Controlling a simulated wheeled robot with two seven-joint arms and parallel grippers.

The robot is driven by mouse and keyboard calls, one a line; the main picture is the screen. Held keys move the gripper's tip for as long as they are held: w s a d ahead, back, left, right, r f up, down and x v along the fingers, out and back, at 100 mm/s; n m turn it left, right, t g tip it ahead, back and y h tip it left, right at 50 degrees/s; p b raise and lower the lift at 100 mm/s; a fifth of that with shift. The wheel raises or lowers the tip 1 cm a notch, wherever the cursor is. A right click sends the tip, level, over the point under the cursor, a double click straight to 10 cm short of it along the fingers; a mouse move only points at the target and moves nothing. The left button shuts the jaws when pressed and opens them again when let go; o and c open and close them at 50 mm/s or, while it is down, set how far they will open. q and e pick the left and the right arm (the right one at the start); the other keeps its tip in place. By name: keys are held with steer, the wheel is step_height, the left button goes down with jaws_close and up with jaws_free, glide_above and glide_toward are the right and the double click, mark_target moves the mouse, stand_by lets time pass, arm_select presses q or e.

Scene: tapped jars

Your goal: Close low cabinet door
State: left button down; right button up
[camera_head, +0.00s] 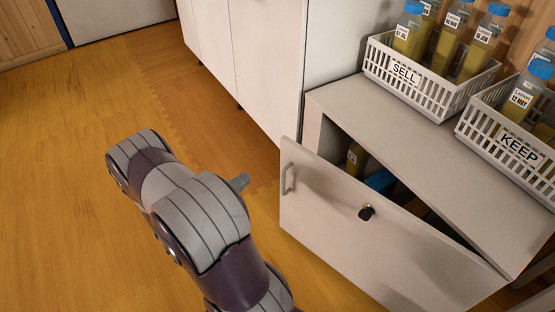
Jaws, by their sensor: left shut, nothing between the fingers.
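The low cabinet (430,160) stands at the right with a pale top. Its white door (350,240) is ajar: the left edge with the grey handle (289,178) stands out from the cabinet, and the right side meets the cabinet. A dark key or lock (367,212) sits near the door's upper edge. My left gripper (240,182) shows only as a small grey tip beyond my arm, shut, left of the handle and apart from it in the picture. The rest of it is hidden behind my arm. My right gripper is out of view.
Inside the cabinet are a bottle (356,157) and a blue item (380,181). On top stand a SELL basket (405,80) and a KEEP basket (518,148) with blue-capped bottles. A taller white cabinet (262,60) stands behind. The wooden floor (70,200) at left is clear.

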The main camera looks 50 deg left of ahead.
mark_target(284, 147)
arm_select(q)
steer(key=w+b, duration=0.2)
steer(key=w, duration=0.2)
steer(key=w+b, duration=0.2)
steer(key=w, duration=0.3)
steer(key=w+a+b, duration=0.1)
steer(key=w+b, duration=0.1)
steer(key=w, duration=0.2)
steer(key=shift+w, duration=0.35)
steer(key=shift+w+r, duration=0.1)
steer(key=shift+w, duration=0.05)
